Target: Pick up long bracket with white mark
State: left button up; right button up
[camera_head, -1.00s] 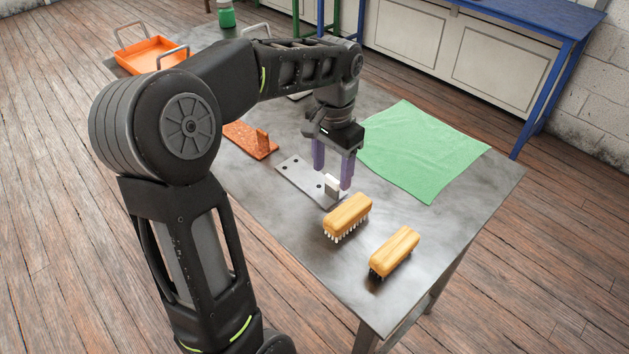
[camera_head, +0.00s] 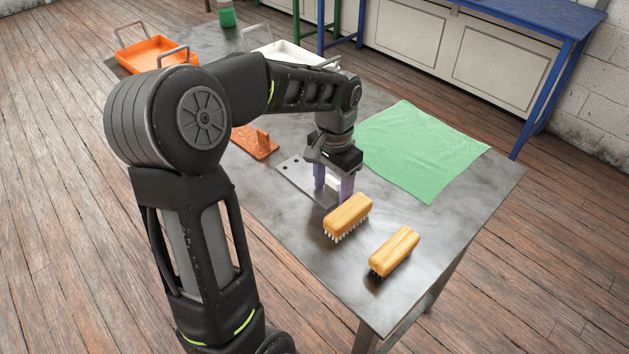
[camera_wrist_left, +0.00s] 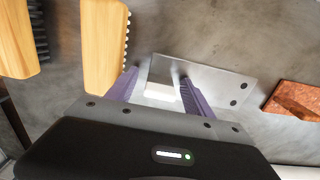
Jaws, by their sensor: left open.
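The long bracket (camera_head: 293,172) is a flat grey metal plate with dark holes and an upright tab bearing a white mark. It lies on the table beside the wooden brushes. In the left wrist view the plate (camera_wrist_left: 222,84) runs to the right, and its white-marked tab (camera_wrist_left: 161,78) stands between my fingers. My left gripper (camera_head: 333,190) points down with its purple fingers open, one on each side of the tab, low over the plate. It also shows in the left wrist view (camera_wrist_left: 155,85). Whether a finger touches the tab I cannot tell. My right gripper is not in view.
A wooden brush (camera_head: 348,215) is close to the gripper, with another brush (camera_head: 394,251) nearer the table edge. A rusty orange bracket (camera_head: 254,146) lies to the left. A green cloth (camera_head: 425,150), an orange tray (camera_head: 134,60) and a white tray (camera_head: 270,50) are farther off.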

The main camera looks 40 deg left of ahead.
pick_arm(q)
jog(key=shift+c, duration=0.3)
grip_shut()
dwell(0.4)
jog(key=shift+r, duration=0.1)
dwell(0.6)
